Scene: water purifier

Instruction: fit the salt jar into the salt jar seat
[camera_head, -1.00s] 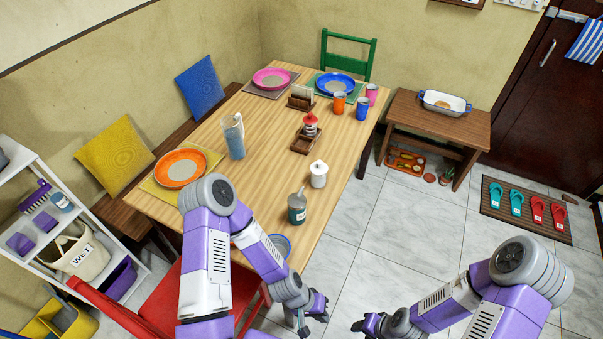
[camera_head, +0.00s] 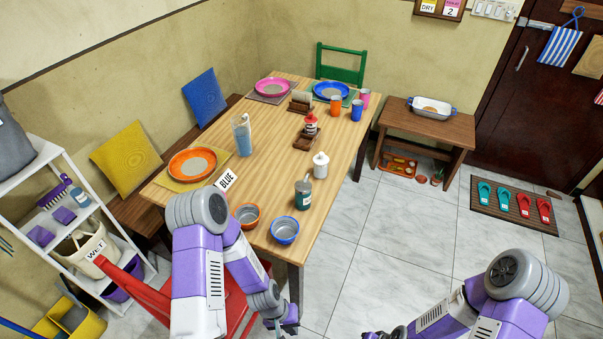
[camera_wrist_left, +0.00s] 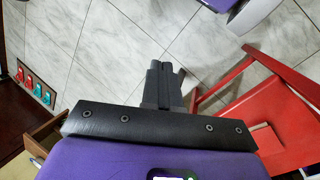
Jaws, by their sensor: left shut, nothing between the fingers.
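A white lidded jar (camera_head: 320,166), which looks like the salt jar, stands upright on the wooden table (camera_head: 268,145) near its right edge. A small dark wooden holder (camera_head: 303,140) stands behind it and carries a red-topped bottle (camera_head: 311,124). The empty front part of this holder looks like the jar seat, but no label confirms it. My left gripper (camera_head: 284,325) is low at the bottom of the head view, off the table's near edge and away from the jar. Its fingers (camera_wrist_left: 164,78) are shut and empty in the left wrist view. My right gripper (camera_head: 372,335) is partly cut off at the bottom edge.
A dark green-grey bottle (camera_head: 303,193) stands in front of the jar. A red chair (camera_wrist_left: 285,95) is beside my left gripper.

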